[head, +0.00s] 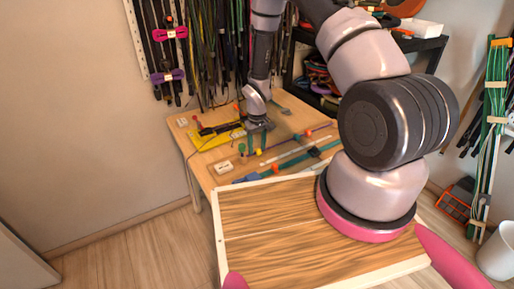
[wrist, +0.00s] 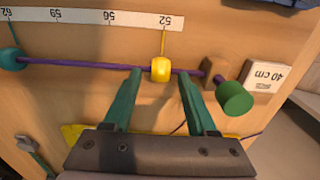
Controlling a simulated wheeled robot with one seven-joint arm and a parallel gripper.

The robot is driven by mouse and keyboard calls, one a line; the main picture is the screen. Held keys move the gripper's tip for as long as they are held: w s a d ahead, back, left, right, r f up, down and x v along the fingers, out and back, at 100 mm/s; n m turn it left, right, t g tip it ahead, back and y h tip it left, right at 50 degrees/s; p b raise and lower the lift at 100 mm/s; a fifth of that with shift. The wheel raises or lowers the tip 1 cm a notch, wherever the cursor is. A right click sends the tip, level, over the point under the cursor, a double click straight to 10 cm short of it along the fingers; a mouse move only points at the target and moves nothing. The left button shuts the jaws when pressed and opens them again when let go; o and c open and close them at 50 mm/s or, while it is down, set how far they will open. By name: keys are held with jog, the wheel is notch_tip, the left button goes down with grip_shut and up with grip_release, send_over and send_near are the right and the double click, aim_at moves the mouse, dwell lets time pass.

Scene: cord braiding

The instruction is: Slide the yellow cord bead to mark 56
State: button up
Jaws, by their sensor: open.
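The yellow bead (wrist: 160,69) sits on a purple cord (wrist: 85,64) in the wrist view. Its thin yellow pointer reaches up to the white scale strip (wrist: 100,17), beside the 52 mark. The 56 mark (wrist: 109,16) lies to its left on the strip, with 59 and 62 further left. My gripper (wrist: 159,73) is open, with one green finger on each side of the bead and gaps between. In the head view my gripper (head: 258,126) is low over the workbench, and I cannot clearly make out the bead's pointer there.
A teal bead (wrist: 9,58) is on the cord at far left. On the right are a wooden block (wrist: 214,70), a green cylinder (wrist: 234,98) and a "40 cm" label (wrist: 268,76). The workbench (head: 205,166) holds other cords and tools. The cord between the yellow and teal beads looks clear.

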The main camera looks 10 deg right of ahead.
jog(key=shift+f, duration=0.2)
grip_shut()
dwell(1.3)
